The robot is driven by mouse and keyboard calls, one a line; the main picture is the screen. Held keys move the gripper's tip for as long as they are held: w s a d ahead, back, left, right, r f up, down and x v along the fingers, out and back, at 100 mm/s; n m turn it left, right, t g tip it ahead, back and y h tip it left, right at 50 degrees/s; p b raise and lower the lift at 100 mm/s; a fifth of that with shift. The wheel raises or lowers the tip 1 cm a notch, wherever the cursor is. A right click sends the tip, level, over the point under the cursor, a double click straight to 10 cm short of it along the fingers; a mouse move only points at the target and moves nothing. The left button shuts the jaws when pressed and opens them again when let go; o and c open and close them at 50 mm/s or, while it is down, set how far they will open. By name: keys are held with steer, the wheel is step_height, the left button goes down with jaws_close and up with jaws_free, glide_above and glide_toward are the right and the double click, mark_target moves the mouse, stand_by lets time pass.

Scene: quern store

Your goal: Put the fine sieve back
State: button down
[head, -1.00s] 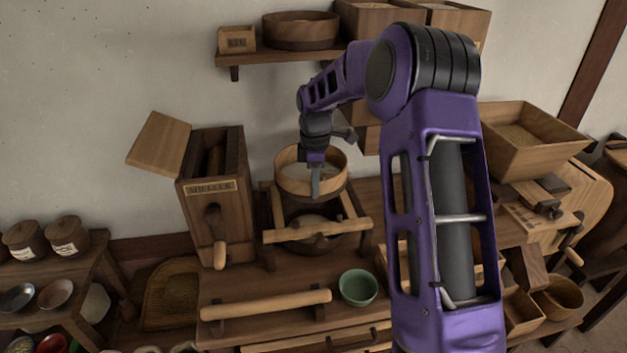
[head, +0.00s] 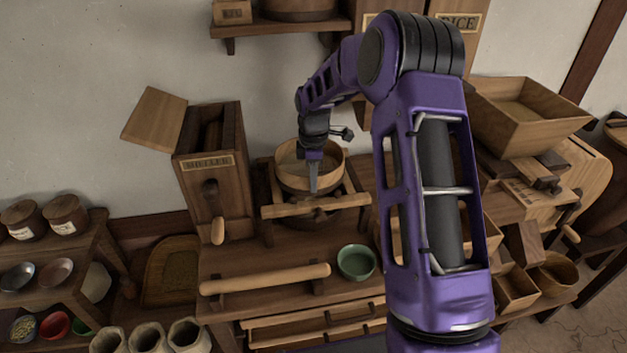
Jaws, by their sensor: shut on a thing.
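A round sieve (head: 284,171) with a pale wooden rim is at the wooden stand (head: 338,204) on the bench, just behind the stand's front bar. My gripper (head: 313,186) reaches down over the near side of the sieve and is shut on its rim. The sieve looks about level. A dark round thing shows just below it, partly hidden by the front bar. I cannot tell whether the sieve rests on the stand or hangs slightly above it. No label shows which grade of sieve it is.
A green bowl (head: 356,263) and a wooden roller bar (head: 265,279) are in front. A wall shelf (head: 283,29) holds another round vessel above. My arm hides part of the bench's right side.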

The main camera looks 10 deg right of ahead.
steer(key=shift+f+b, duration=0.4)
steer(key=shift+f, duration=0.25)
steer(key=c, duration=0.9)
jaws_free()
